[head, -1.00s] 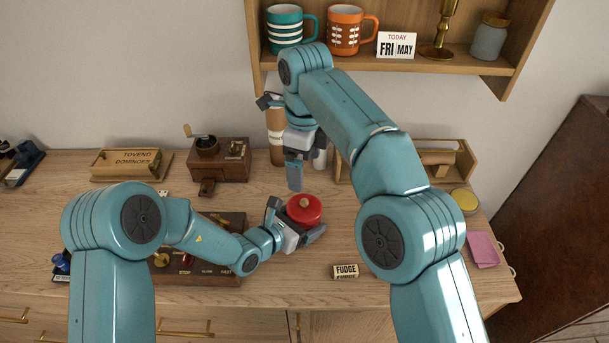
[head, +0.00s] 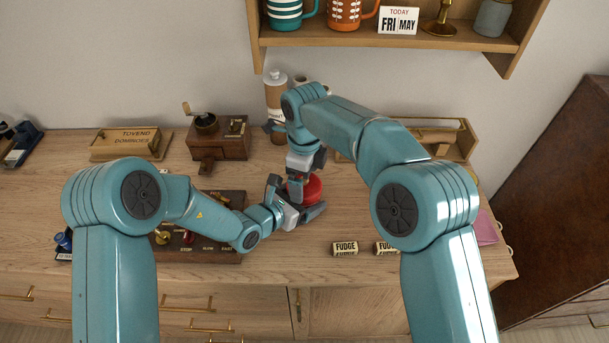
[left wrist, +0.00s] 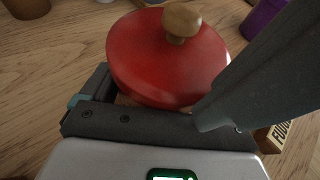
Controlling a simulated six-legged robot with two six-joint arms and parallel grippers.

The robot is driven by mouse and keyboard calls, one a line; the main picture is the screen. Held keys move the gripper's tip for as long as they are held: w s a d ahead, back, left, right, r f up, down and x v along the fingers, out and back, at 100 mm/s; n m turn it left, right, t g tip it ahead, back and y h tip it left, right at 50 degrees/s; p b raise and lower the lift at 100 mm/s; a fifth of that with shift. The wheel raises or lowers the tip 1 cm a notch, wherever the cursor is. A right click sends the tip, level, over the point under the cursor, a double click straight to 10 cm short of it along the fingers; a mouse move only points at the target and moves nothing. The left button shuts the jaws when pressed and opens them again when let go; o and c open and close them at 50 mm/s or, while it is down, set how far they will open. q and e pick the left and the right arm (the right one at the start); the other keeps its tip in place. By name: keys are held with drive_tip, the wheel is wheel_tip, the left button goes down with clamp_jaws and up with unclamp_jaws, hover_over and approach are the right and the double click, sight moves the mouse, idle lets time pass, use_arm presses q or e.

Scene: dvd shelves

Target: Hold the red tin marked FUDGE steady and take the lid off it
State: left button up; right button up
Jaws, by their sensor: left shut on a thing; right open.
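The red tin (head: 314,189) stands on the wooden counter; its side and any marking on it are hidden. In the left wrist view its round red lid (left wrist: 140,55) is on, with a wooden knob (left wrist: 181,20) on top. My left gripper (head: 302,208) is shut on the tin from the front left, its fingers around the body below the lid. My right gripper (head: 299,180) is open, pointing down over the lid. It hides the knob in the head view, and I cannot tell whether it touches it.
Two small pieces labelled FUDGE (head: 345,248) lie at the front right of the tin. A wooden grinder (head: 222,137), a domino box (head: 128,142) and a tall cup (head: 275,92) stand behind. A dark board (head: 215,250) lies left. A shelf (head: 380,42) hangs above.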

use_arm(q)
drive_tip(key=shift+r, duration=0.1)
use_arm(e)
drive_tip(key=shift+s, duration=0.1)
clamp_jaws()
drive_tip(key=shift+r, duration=0.2)
idle(0.4)
drive_tip(key=shift+r, duration=0.1)
drive_tip(key=shift+r, duration=1.05)
